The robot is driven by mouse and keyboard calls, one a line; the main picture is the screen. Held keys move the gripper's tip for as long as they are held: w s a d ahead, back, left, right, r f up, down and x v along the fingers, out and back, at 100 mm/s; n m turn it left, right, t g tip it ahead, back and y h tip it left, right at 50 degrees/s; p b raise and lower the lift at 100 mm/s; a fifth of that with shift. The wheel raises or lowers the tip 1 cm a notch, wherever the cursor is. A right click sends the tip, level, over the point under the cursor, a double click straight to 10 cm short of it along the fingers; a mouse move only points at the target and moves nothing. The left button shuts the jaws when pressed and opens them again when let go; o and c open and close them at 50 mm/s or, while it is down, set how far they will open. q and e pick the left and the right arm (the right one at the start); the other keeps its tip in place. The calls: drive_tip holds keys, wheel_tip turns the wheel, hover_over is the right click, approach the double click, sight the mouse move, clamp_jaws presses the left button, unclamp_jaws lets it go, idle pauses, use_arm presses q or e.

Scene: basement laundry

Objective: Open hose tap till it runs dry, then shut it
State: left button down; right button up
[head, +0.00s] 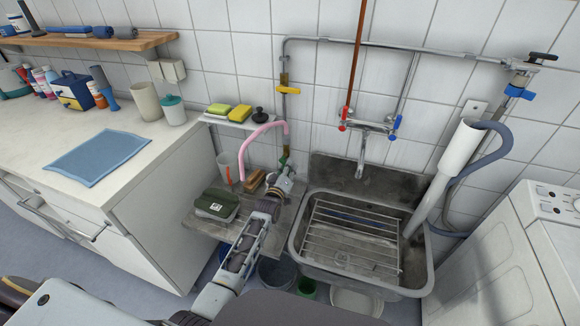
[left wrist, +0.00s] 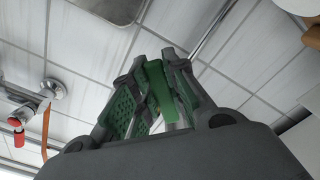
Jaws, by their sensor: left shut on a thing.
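The hose tap has a green handle (head: 284,161) at the lower end of the pipe left of the sink. A pink hose (head: 262,131) arches beside it and down to the left. My left gripper (head: 281,181) is at the tap, shut on the green handle, which shows between its fingers in the left wrist view (left wrist: 158,90). The fingers hide most of the tap body. I see no running water; the outlet is hard to make out. My right gripper is not in view.
A steel sink (head: 296,244) with a wire rack stands to the right. A dark green box (head: 216,204) and a brush (head: 255,181) lie on the low shelf below the tap. A bucket (head: 277,271) stands under it. A yellow-handled valve (head: 289,90) is higher on the pipe.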

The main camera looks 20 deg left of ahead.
use_arm(q)
drive_tip(key=shift+a+f+m, duration=0.25)
drive_tip(key=shift+m, duration=0.65)
drive_tip(key=shift+a+f+m+p, duration=0.15)
drive_tip(key=shift+m+p, duration=0.1)
drive_tip(key=shift+m, duration=0.25)
drive_tip(key=shift+a+m+p, duration=0.15)
drive_tip(key=shift+m+p, duration=0.05)
drive_tip(key=shift+m, duration=0.3)
drive_tip(key=shift+a+f+m+p, duration=0.15)
drive_tip(key=shift+a+m, duration=0.15)
drive_tip(key=shift+m, duration=0.65)
drive_tip(key=shift+a+m+p, duration=0.15)
drive_tip(key=shift+a+m, duration=0.15)
drive_tip(key=shift+m, duration=0.6)
drive_tip(key=shift+a+f+m+p, duration=0.15)
drive_tip(key=shift+a+m, duration=0.15)
drive_tip(key=shift+m, duration=0.65)
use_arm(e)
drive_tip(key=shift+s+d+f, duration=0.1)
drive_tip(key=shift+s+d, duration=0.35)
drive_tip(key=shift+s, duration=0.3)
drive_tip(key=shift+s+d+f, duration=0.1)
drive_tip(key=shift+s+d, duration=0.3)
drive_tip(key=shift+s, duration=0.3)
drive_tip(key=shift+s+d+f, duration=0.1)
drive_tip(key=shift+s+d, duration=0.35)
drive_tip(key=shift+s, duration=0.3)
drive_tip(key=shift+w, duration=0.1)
